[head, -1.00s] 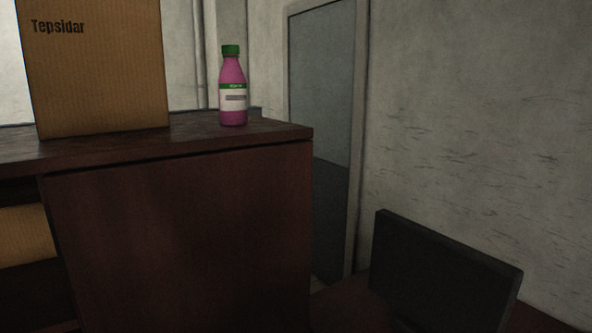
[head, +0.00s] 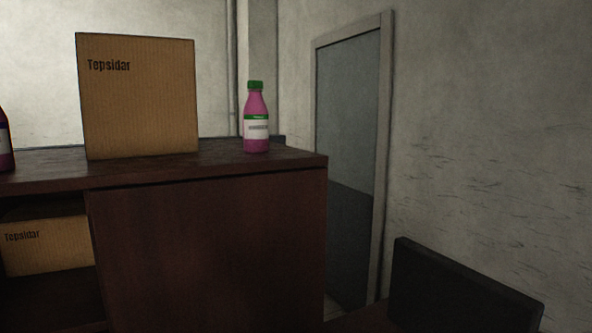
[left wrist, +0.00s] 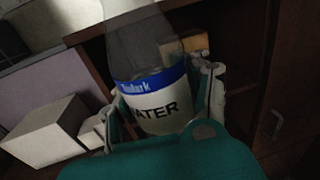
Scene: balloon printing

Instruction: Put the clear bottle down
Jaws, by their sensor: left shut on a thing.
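The clear bottle (left wrist: 150,75) shows in the left wrist view, with a blue and white label that reads "WATER". My left gripper (left wrist: 165,100) is shut on it, with a finger on either side of the bottle. The bottle's top runs out of the picture at the upper edge, and its base is hidden behind the teal part of my gripper. Neither the clear bottle nor either gripper shows in the head view.
A dark wooden cabinet (head: 210,240) carries a "Tepsidar" box (head: 137,100) and a pink bottle with a green cap (head: 256,125). Another dark bottle (head: 5,145) is cut off at left. A second box (head: 45,245) sits on the shelf below. A dark panel (head: 460,290) stands lower right.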

